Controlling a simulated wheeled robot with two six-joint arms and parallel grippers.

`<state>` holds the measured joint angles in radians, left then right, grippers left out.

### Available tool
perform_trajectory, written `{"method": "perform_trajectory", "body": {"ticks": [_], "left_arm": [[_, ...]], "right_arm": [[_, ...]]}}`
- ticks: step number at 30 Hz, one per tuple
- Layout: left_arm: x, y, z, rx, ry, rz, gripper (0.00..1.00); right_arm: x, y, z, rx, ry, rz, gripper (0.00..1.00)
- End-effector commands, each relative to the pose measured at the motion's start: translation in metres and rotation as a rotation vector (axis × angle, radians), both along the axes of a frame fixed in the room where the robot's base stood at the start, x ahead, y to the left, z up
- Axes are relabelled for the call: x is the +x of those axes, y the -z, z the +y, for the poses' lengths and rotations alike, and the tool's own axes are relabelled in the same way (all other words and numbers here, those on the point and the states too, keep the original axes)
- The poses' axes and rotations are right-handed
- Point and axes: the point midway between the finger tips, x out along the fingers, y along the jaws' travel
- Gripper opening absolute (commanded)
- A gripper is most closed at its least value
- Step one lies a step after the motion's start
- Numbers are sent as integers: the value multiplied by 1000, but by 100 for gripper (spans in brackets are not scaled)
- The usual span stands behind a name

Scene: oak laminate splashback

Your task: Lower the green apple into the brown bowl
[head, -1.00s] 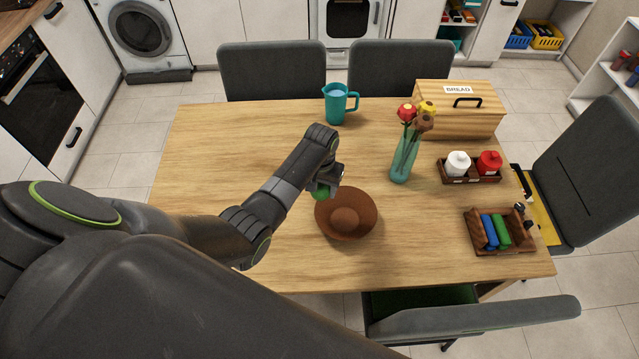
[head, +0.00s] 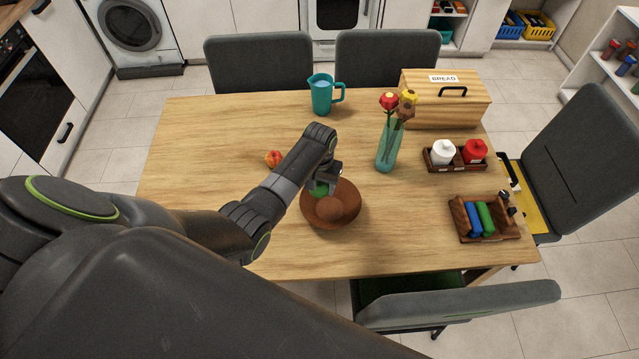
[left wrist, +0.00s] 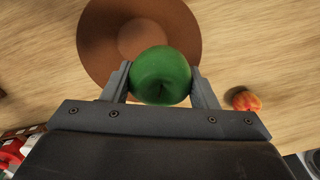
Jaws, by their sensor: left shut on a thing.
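My left gripper (head: 326,182) is shut on the green apple (head: 319,189). The apple is between the two fingers in the left wrist view (left wrist: 161,76). The brown bowl (head: 345,217) stands on the table just below the gripper. In the head view the apple overlaps the bowl's far left part, and the gripper partly covers it. In the left wrist view the apple covers part of the bowl (left wrist: 98,45), near its rim. I cannot tell the exact height of the apple above the bowl. My right gripper is not in view.
A red-orange fruit (head: 273,158) lies left of the bowl. A teal vase (head: 386,152) with flowers, a teal jug (head: 321,97), a bread box (head: 445,107), a jar tray (head: 440,167) and a wooden caddy (head: 485,236) stand around. The table's front left is clear.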

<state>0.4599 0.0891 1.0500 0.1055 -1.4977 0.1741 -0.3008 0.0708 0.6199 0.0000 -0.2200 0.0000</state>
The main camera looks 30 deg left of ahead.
Motion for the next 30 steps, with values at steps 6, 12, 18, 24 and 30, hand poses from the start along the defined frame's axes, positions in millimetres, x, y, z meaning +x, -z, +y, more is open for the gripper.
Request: {"method": "perform_trajectory", "body": {"ticks": [6, 12, 18, 24, 30], "left_arm": [[0, 0, 0, 0, 0, -1, 28], [0, 8, 0, 0, 0, 0, 28], [0, 18, 0, 0, 0, 0, 28], [0, 28, 0, 0, 0, 0, 28], [0, 38, 0, 0, 0, -1, 28]], "right_arm": [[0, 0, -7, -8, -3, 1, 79], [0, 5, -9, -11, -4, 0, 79], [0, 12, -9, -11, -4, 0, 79], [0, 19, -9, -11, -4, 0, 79], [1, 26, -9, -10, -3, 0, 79]]}}
